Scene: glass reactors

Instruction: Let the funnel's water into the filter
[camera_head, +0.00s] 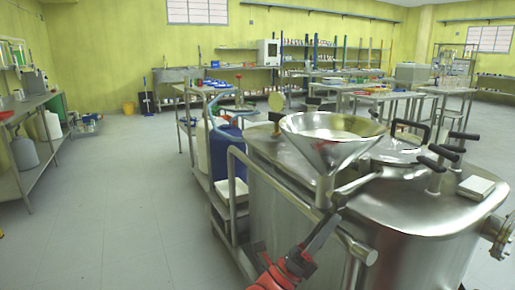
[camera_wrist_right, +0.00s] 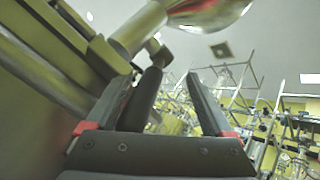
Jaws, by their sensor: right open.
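The steel funnel (camera_head: 332,152) stands at the left edge of the big steel vessel, seemingly the filter (camera_head: 400,245). Its wide bowl has a pale surface inside; I cannot clearly tell the water level. Its stem (camera_head: 325,190) runs down to a pipe fitting at the vessel's edge. In the right wrist view, the funnel (camera_wrist_right: 208,12) is overhead and a black valve handle (camera_wrist_right: 142,100) lies between my open fingers, apparently not clamped. My right gripper (camera_head: 336,216) is just below the stem; it also shows in the wrist view (camera_wrist_right: 160,75). My left gripper is not in view.
Several black-handled clamps (camera_head: 440,152) and a white box (camera_head: 476,187) sit on the vessel's lid. A steel rail (camera_head: 240,160) runs along its left side beside a blue drum (camera_head: 226,150). The floor (camera_head: 120,210) at left is clear.

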